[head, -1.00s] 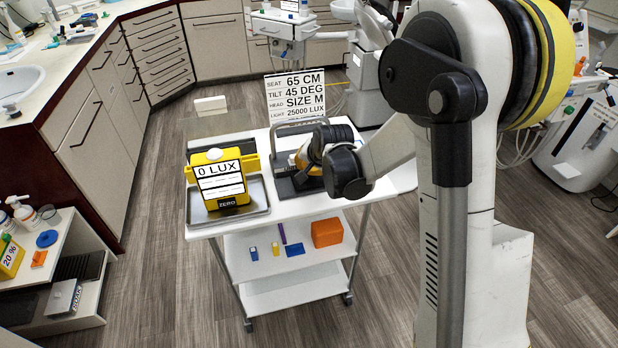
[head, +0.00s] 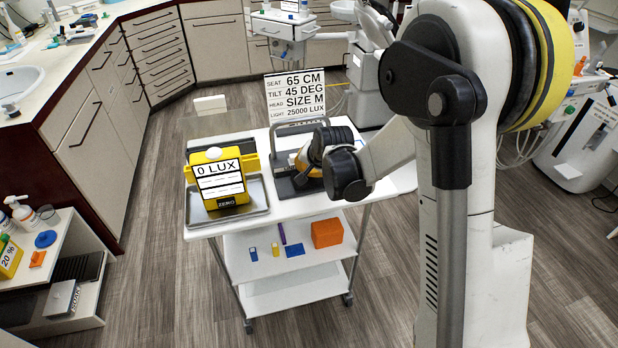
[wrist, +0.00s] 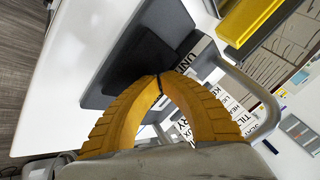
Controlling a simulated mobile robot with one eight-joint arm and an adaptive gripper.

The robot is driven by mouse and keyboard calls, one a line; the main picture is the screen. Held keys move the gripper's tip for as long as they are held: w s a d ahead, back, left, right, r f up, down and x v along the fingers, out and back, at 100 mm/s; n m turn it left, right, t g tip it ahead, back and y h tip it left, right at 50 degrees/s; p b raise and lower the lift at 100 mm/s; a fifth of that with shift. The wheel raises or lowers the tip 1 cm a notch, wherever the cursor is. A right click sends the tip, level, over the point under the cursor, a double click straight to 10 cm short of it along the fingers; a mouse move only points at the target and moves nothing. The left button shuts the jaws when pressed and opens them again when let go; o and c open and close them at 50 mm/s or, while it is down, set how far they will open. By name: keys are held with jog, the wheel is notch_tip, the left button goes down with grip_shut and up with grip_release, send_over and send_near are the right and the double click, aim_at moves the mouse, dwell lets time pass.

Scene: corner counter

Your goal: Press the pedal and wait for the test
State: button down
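A dark grey foot pedal unit with a grey hoop frame (head: 284,187) stands on the white cart top. In the wrist view its black pedal plate (wrist: 152,45) lies right at my fingertips; whether they touch it or press it down I cannot tell. My gripper (head: 303,166) hangs over the pedal, partly hiding it. Its yellow fingers meet at the tips in the wrist view (wrist: 160,78), with nothing seen between them. A yellow meter (head: 220,181) reads "0 LUX", with other lines blank and a "ZERO" label below.
The meter stands in a metal tray (head: 258,202) left of the pedal. A sign (head: 295,96) behind reads 65 CM, 45 DEG, SIZE M, 25000 LUX. The cart's lower shelf (head: 262,266) holds an orange box (head: 327,234) and small items. Floor is open left of the cart.

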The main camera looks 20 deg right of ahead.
jog(key=shift+f+b, duration=0.45)
dwell(0.4)
jog(key=shift+r, duration=0.1)
jog(key=shift+r+p, duration=0.6)
jog(key=shift+r, duration=0.15)
jog(key=shift+r+p, duration=1.8)
jog(key=shift+r, duration=0.75)
